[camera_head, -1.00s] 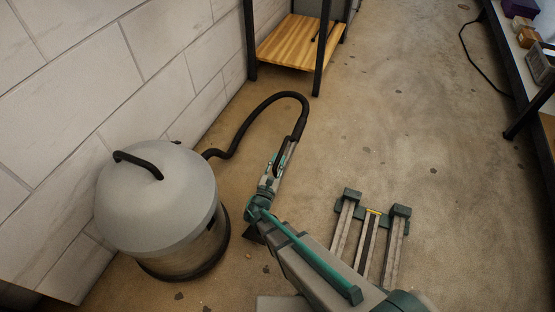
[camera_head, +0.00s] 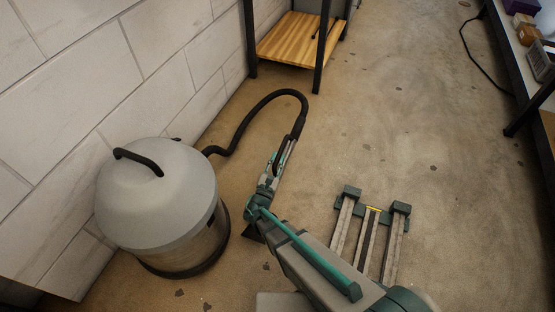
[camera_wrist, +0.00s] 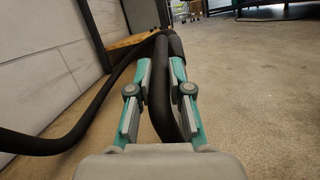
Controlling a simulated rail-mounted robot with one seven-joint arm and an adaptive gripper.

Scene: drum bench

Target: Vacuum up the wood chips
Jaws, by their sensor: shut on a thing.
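The vacuum is a grey-lidded drum (camera_head: 160,195) with a black handle on top, standing on the floor at the left. Its black hose (camera_head: 287,94) leaves the drum, arches up and bends down to my gripper (camera_head: 283,152). In the wrist view, my gripper (camera_wrist: 163,85) is shut on the black hose or wand (camera_wrist: 160,100), which passes between its fingers. A dark flared piece (camera_head: 252,236), perhaps the nozzle, shows below my wrist near the floor; my arm hides part of it. Small dark bits, perhaps wood chips (camera_head: 180,293), lie scattered on the floor.
A block wall (camera_head: 100,60) runs along the left. A shelf unit with a wooden board (camera_head: 295,40) stands at the back. A bench (camera_head: 540,95) with boxes is at the right edge, a black cable (camera_head: 475,58) beside it. The middle floor is open.

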